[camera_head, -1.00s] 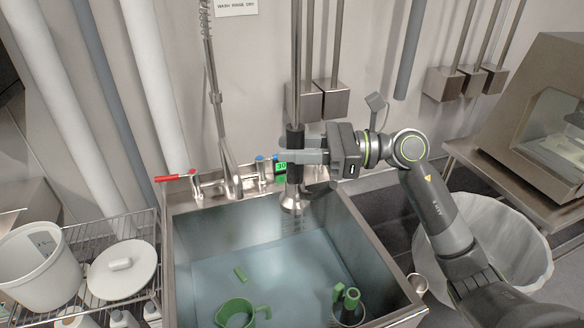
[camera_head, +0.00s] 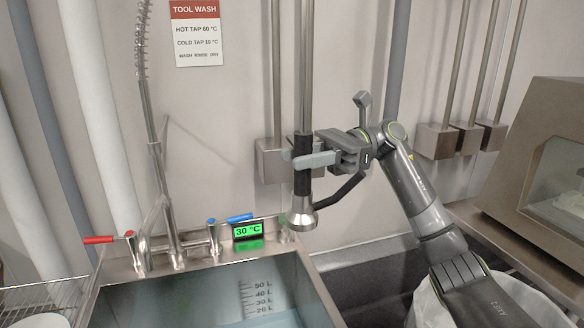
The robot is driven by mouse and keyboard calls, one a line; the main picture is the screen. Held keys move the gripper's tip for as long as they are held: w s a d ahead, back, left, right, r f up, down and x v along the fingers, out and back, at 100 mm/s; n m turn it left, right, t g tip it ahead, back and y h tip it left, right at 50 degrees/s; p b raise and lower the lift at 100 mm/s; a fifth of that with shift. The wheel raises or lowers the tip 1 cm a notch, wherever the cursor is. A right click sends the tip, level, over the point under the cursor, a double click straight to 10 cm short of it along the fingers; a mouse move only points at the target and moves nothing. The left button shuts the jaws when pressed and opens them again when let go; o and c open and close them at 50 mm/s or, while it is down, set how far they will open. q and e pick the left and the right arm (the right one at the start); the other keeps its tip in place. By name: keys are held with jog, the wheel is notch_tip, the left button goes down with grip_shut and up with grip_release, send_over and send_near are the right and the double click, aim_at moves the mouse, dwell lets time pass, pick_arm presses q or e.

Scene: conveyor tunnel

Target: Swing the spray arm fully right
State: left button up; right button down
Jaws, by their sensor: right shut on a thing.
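The spray arm (camera_head: 304,85) is a vertical metal tube with a black grip and a flared metal spray head (camera_head: 303,217) at its lower end. My right gripper (camera_head: 304,160) is shut around the black grip, coming from the right. The spray head hangs near the sink's back right corner, over or just beyond the rim; I cannot tell exactly which. My left gripper is not in view.
The metal sink (camera_head: 215,285) holds water and has volume marks. A red tap lever (camera_head: 98,240), a blue tap lever (camera_head: 240,217) and a green 30 °C display (camera_head: 248,231) line its back rim. A white-lined bin (camera_head: 500,300) and a metal machine (camera_head: 530,150) stand at right.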

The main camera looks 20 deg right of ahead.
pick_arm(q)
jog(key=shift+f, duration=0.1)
pick_arm(e)
jog(key=shift+w+d+r, duration=0.1)
jog(key=shift+w+r, duration=0.05)
jog(key=c, duration=1.5)
grip_release()
jog(key=o, duration=0.4)
jog(key=shift+w+d, duration=0.15)
jog(key=shift+d, duration=0.1)
jog(key=shift+a, duration=0.1)
pick_arm(q)
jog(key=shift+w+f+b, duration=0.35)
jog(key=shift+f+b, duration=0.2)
jog(key=shift+b, duration=0.35)
pick_arm(e)
jog(key=d, duration=0.5)
jog(key=w+d, duration=0.1)
jog(key=d, duration=1.1)
jog(key=shift+w+d, duration=0.25)
jog(key=shift+w, duration=0.1)
